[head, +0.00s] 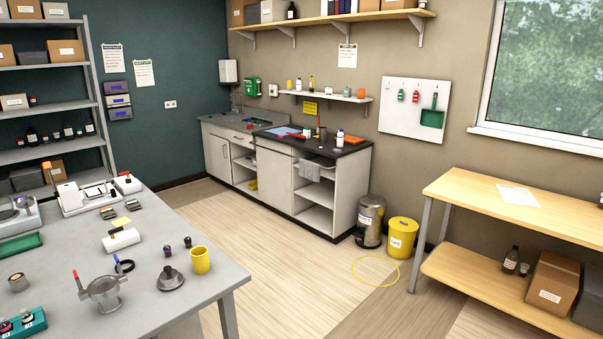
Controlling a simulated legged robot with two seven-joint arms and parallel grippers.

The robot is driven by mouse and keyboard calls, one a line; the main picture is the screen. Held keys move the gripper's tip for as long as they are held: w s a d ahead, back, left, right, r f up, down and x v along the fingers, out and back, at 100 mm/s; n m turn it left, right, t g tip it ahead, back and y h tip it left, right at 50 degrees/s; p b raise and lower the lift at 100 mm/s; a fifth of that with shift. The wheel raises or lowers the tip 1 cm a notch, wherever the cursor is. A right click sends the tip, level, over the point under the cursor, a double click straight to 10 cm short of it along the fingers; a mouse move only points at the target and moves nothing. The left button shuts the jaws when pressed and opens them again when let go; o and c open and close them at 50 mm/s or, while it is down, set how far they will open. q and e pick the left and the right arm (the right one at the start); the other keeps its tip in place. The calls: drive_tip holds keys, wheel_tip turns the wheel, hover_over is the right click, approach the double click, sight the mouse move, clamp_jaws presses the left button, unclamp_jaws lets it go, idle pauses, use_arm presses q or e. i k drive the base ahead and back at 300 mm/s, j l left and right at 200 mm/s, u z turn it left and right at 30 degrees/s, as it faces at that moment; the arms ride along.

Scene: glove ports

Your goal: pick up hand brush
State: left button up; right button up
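No hand brush can be made out for sure. A green dustpan-like tool (432,117) hangs by its handle on the white wall board (398,121), right of centre; whether a brush is with it is too small to tell. Two small red and green items (401,95) hang beside it on hooks. Neither of my grippers shows in the head view.
A grey table (150,270) with a yellow mug (200,260) and metal parts fills the lower left. A dark-topped counter (345,148), pedal bin (370,220), yellow bucket (402,238) and wooden bench (470,195) stand beyond. A yellow hoop (354,273) lies on otherwise open floor.

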sight(299, 138)
drive_tip(key=i, duration=3.05)
drive_tip(key=i+l+u, duration=0.1)
drive_tip(key=i, duration=1.4)
